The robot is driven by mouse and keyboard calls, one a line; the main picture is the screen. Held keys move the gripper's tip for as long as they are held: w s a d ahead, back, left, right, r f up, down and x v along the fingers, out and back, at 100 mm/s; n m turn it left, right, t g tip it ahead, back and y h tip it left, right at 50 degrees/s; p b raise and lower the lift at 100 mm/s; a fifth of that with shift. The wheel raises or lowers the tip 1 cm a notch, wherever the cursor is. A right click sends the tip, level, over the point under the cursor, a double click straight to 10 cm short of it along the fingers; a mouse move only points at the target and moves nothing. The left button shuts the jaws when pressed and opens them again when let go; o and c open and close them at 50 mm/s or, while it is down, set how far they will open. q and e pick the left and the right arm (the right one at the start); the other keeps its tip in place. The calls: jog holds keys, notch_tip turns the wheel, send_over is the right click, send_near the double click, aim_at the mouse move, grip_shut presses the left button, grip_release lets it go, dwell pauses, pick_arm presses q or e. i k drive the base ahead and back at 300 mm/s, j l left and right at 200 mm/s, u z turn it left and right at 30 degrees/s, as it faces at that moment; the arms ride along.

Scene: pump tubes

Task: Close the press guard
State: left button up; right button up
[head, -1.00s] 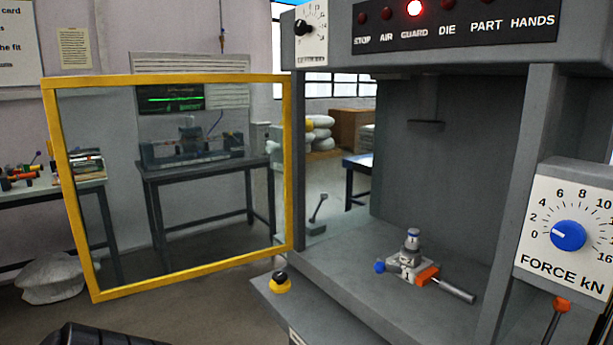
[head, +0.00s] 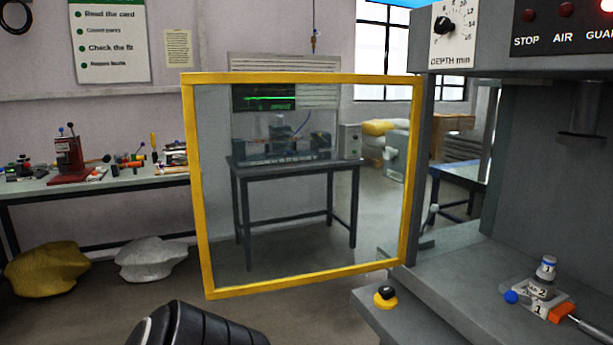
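The press guard is a yellow-framed clear panel (head: 192,200). It stands swung out to the left of the grey press (head: 455,290), its right edge at the press's left front post, so the press opening is uncovered. The GUARD lamp (head: 607,6) at the top right edge glows red. A dark ribbed part of my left arm shows at the bottom, in front of and below the guard. Neither of my grippers is in view.
A black-and-yellow button (head: 385,296) sits on the press's front ledge. A fixture with a small stacked part (head: 545,275) stands on the press bed. A workbench (head: 110,182) and sacks (head: 48,268) are at the left. Floor shows below the guard.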

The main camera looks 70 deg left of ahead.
aim_at(188, 79)
jog(key=k+j, duration=0.3)
jog(key=j, duration=0.2)
jog(key=k+j+z, duration=0.1)
jog(key=k+j, duration=0.2)
jog(key=j, duration=0.2)
jog(key=k+j, duration=0.3)
jog(key=j, duration=0.2)
jog(key=k+j, duration=0.3)
jog(key=j, duration=0.2)
jog(key=j+z, duration=0.1)
jog(key=j, duration=0.7)
jog(key=i+j, duration=0.1)
jog(key=j, duration=0.5)
jog(key=i+j+z, duration=0.1)
jog(key=j, duration=0.45)
jog(key=k, duration=0.25)
jog(key=l, duration=0.15)
jog(key=i, duration=0.05)
